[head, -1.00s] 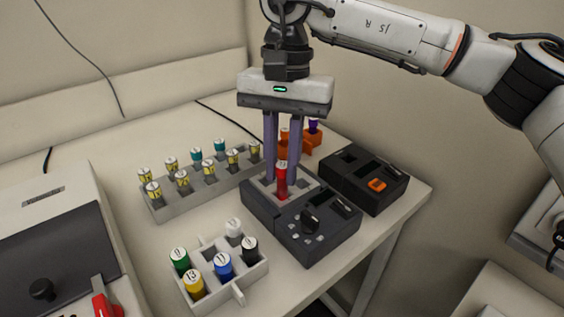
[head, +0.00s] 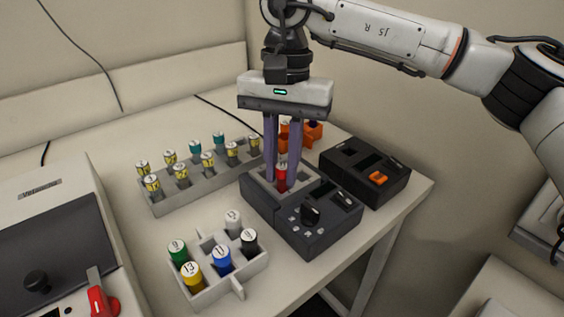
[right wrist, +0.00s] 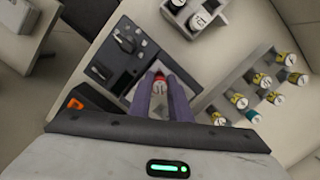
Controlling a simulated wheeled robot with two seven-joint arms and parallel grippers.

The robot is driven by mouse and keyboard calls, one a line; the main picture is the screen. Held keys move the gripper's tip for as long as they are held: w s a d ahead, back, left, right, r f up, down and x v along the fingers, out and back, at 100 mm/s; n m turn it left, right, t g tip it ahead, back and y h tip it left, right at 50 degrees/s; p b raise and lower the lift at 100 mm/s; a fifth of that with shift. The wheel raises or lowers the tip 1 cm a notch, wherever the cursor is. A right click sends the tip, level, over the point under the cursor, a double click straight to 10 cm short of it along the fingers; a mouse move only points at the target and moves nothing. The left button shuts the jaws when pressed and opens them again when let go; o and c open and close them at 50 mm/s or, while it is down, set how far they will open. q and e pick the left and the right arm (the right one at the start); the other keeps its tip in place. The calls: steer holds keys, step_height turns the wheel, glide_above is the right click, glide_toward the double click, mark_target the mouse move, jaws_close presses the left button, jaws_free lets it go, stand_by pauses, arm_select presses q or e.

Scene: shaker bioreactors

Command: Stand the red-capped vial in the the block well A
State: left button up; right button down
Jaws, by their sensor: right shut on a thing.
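The red-capped vial (head: 281,176) stands upright between the fingers of my right gripper (head: 282,182), which is shut on it. Its lower part is hidden inside or behind the light grey block (head: 303,187) on the dark control unit (head: 320,238). I cannot tell which well it is in or whether it touches the bottom. In the right wrist view the vial's red cap (right wrist: 160,82) shows between the two fingertips (right wrist: 160,90), over the block. My left gripper is not in view.
A grey rack (head: 205,185) of yellow and teal vials stands left of the block. A smaller rack (head: 205,293) with several coloured caps is in front. A second dark unit (head: 350,190) with an orange part stands right, and an orange holder (head: 313,130) behind.

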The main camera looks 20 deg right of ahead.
mark_target(282, 167)
steer(key=shift+f, duration=0.1)
steer(key=c, duration=1.6)
jaws_free()
steer(key=shift+o, duration=0.2)
steer(key=shift+r+p, duration=2.8)
steer(key=shift+r, duration=0.75)
steer(key=shift+s+f, duration=0.1)
